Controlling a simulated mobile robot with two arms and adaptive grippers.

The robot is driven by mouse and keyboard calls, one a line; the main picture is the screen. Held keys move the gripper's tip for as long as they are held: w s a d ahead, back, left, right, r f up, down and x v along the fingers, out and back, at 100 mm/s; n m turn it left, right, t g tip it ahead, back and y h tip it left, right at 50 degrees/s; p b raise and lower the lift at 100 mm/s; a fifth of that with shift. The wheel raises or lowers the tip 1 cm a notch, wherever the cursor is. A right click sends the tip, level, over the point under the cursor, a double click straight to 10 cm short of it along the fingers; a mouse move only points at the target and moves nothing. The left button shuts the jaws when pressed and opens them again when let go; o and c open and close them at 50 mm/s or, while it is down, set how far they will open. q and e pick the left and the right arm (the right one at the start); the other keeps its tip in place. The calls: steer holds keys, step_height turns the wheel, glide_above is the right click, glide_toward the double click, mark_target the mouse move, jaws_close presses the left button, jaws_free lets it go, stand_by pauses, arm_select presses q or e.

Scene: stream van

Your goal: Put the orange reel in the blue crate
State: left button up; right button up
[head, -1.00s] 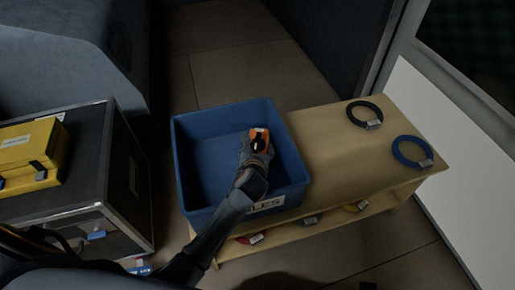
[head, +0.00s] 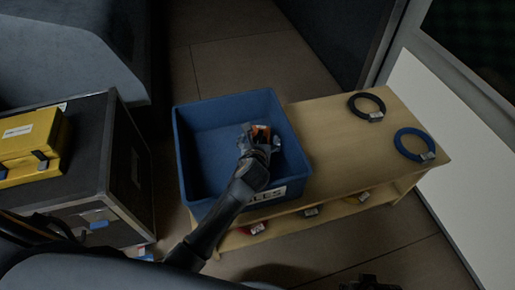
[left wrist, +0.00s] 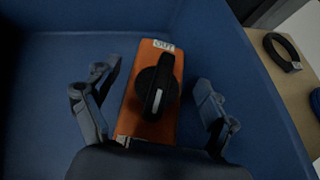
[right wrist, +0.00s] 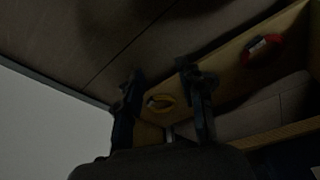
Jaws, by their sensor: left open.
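The orange reel (left wrist: 150,92), with a black knob and a white label, is inside the blue crate (left wrist: 65,95) in the left wrist view. In the head view the crate (head: 190,150) stands on the wooden bench, and a bit of the orange reel (head: 262,131) shows at my left gripper (head: 262,140). In the left wrist view my left gripper (left wrist: 155,105) is open, with one finger on each side of the reel and gaps between. My right gripper (right wrist: 163,95) shows in the right wrist view with its fingers apart and nothing between them, near the bench's lower shelf.
A black cable ring (head: 367,106) and a blue one (head: 415,145) lie on the wooden bench (head: 335,145). Red and yellow rings (right wrist: 160,102) sit on its lower shelf. A black case (head: 120,165) with a yellow box (head: 32,145) stands at left.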

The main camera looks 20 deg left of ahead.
arm_select(q)
steer(key=p+v, duration=0.3)
steer(key=v, duration=0.9)
arm_select(e)
steer(key=s+f, duration=0.4)
steer(key=f, duration=0.7)
steer(key=shift+d+g, duration=0.25)
steer(key=shift+g, duration=0.05)
arm_select(q)
steer(key=shift+r, duration=0.1)
arm_select(e)
steer(key=shift+s, duration=0.1)
